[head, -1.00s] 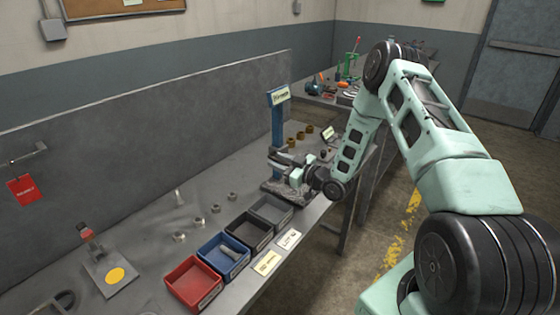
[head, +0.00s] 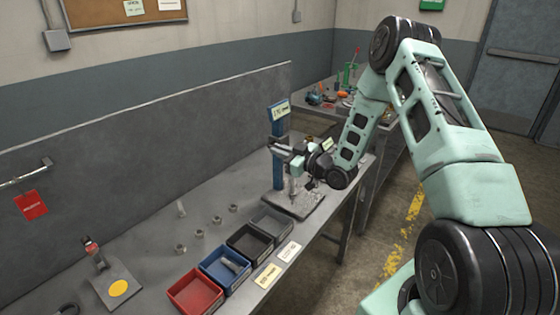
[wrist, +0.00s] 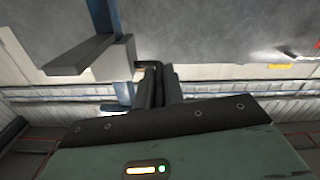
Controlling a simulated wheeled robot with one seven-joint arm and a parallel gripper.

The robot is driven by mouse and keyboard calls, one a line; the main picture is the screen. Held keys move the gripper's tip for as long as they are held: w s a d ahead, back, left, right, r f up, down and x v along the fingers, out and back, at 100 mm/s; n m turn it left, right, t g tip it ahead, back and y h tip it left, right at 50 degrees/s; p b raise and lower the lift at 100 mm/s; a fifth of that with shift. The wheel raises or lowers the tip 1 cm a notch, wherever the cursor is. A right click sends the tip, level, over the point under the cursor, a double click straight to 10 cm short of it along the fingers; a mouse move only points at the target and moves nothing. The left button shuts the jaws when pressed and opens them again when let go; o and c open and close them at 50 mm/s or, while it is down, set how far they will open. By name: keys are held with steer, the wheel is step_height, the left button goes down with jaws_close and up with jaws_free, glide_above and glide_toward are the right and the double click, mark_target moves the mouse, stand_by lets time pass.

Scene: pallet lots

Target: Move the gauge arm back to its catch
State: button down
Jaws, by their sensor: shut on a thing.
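The gauge stand has a blue post (head: 278,150) with a label at its top and a dark base plate (head: 300,207) on the bench. The gauge arm (wrist: 90,55) shows in the wrist view as a grey bar and block beside the blue post. My gripper (head: 283,148) is beside the post, well above the base plate. In the wrist view its two dark fingers (wrist: 158,88) are shut at a dark bent piece by the block. The grip itself is partly hidden. A thin pale rod (head: 292,187) hangs below the gripper. The catch cannot be made out.
Red (head: 195,292), blue (head: 224,267) and dark trays (head: 250,241) line the bench's front edge. Several small metal parts (head: 199,235) stand behind them. A tilted plate with a yellow disc (head: 119,288) is at left. A grey back panel (head: 150,140) runs behind the bench.

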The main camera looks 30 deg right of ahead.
steer(key=shift+r, duration=0.35)
steer(key=c, duration=1.5)
jaws_free()
steer(key=shift+f, duration=0.1)
steer(key=shift+s, duration=0.15)
steer(key=shift+s+d+f, duration=0.1)
steer(key=shift+s+d, duration=0.1)
steer(key=shift+s, duration=0.1)
steer(key=b+v, duration=0.5)
steer(key=v, duration=1.1)
steer(key=shift+s, duration=0.25)
steer(key=shift+w, duration=0.1)
